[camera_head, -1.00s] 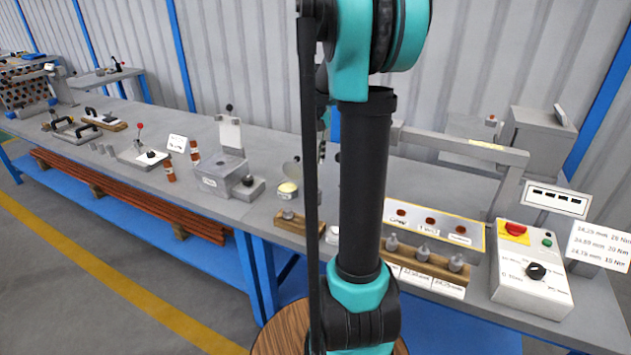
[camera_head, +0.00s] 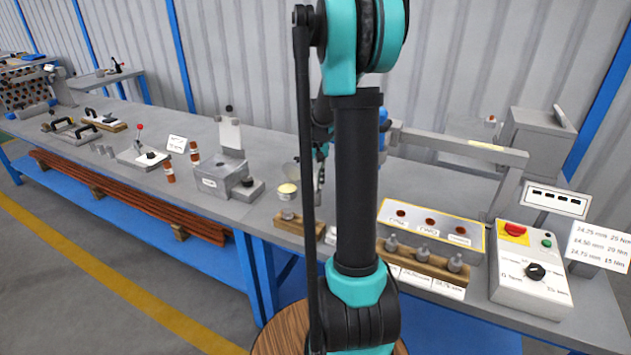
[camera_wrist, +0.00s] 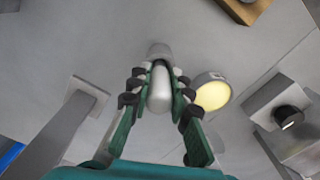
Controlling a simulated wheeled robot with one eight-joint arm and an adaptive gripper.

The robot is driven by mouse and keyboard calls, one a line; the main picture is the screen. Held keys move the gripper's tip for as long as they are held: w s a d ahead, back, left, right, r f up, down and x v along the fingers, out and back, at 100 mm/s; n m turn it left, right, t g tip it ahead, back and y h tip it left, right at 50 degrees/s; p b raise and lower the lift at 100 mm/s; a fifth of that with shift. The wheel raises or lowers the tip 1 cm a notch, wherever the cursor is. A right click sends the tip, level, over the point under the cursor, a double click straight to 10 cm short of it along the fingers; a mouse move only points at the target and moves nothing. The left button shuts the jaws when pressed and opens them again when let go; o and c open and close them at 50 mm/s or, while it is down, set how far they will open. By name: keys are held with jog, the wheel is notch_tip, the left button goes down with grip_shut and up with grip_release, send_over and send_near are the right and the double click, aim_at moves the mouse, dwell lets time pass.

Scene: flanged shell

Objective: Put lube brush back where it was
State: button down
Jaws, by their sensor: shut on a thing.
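My gripper (camera_wrist: 160,90) is shut on a pale, rounded, upright-looking piece, taken to be the lube brush (camera_wrist: 159,92); its lower end is not clear. A grey round piece (camera_wrist: 159,50) shows just beyond it, and I cannot tell if it is part of the brush or a holder. A round pot with yellow content (camera_wrist: 212,92) lies right beside the fingers. The pot also shows in the head view (camera_head: 287,191), left of my gripper (camera_head: 319,180), which is mostly hidden behind my arm there. The brush cannot be made out in the head view.
A wooden block with a grey knob (camera_head: 299,224) stands in front of the pot. A grey fixture (camera_head: 225,178) is to its left. A labelled plate (camera_head: 430,228) and control box (camera_head: 530,277) are to the right.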

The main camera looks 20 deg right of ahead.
jog(key=shift+f, duration=0.15)
jog(key=c, duration=1.4)
grip_release()
notch_tip(320, 180, up, 11)
jog(key=shift+r, duration=0.1)
jog(key=shift+s+a+r, duration=0.1)
jog(key=shift+r, duration=0.35)
jog(key=s+a+f+n+t, duration=0.1)
jog(key=s+a+f, duration=0.2)
jog(key=s+f, duration=0.2)
jog(key=s+a+f+n+t, duration=0.1)
jog(key=s+a+f, duration=0.3)
jog(key=s, duration=0.6)
jog(key=s+a+f+n+t, duration=0.2)
jog(key=s+a+f, duration=0.1)
jog(key=s+f, duration=0.3)
jog(key=shift+s+a+n, duration=0.25)
jog(key=shift+s+n, duration=0.05)
jog(key=shift+s, duration=0.85)
